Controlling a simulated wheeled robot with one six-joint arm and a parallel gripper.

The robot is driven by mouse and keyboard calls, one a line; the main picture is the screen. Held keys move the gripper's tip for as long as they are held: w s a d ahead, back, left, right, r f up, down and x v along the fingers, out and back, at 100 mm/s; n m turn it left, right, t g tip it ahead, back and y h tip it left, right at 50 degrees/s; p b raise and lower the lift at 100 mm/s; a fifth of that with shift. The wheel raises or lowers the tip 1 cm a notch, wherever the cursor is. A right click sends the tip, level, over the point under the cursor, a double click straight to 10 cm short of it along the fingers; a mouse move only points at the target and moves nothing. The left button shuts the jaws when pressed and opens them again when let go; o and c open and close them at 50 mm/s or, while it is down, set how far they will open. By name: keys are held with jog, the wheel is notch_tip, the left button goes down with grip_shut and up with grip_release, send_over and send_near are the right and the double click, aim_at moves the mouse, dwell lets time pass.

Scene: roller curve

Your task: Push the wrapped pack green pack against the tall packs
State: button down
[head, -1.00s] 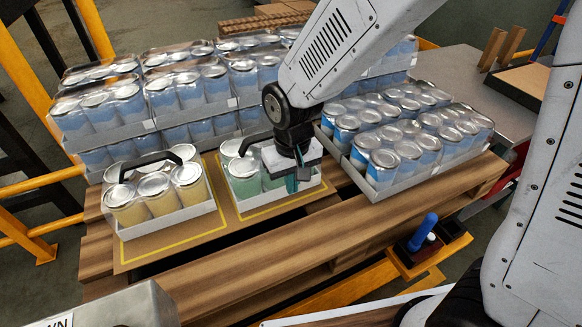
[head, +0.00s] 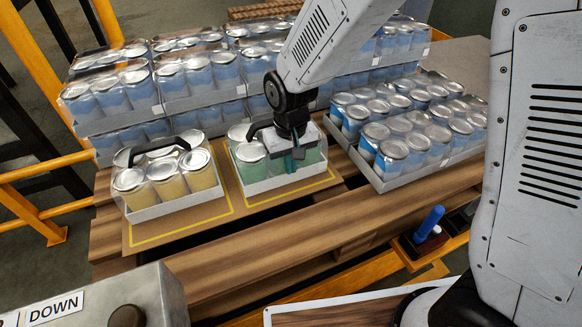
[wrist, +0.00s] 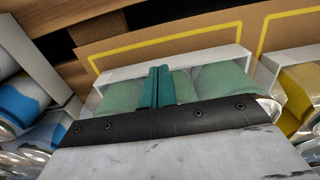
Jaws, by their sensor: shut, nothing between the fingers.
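The green pack (head: 252,168), green cans with silver lids in a white tray under a dark handle, stands on a brown sheet in front of the tall packs (head: 112,98), stacked blue-and-white cans. Its front edge sits behind a yellow outline. My gripper (head: 298,158) is shut and points down at the front right part of the green pack, overlapping it in the head view. In the wrist view the teal fingers (wrist: 157,86) show against the green cans (wrist: 222,82). Whether the pack's back touches the tall packs is hidden.
A cream can pack (head: 166,183) with a dark handle stands close on the left. A low blue can pack (head: 375,172) stands to the right. The wooden pallet (head: 230,252) has bare slats in front. An orange rail (head: 38,178) runs at the left.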

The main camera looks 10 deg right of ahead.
jog(key=w+a, duration=0.1)
jog(key=w, duration=0.2)
jog(key=w+a, duration=0.1)
jog(key=w, duration=0.2)
jog(key=w+a, duration=0.1)
jog(key=w, duration=0.3)
jog(key=shift+w, duration=0.35)
jog(key=shift+s, duration=0.2)
jog(key=s, duration=0.2)
jog(key=s+d+r, duration=0.1)
jog(key=shift+s+r, duration=0.1)
jog(key=shift+s, duration=0.3)
notch_tip(320, 180, up, 9)
jog(key=shift+f, duration=0.1)
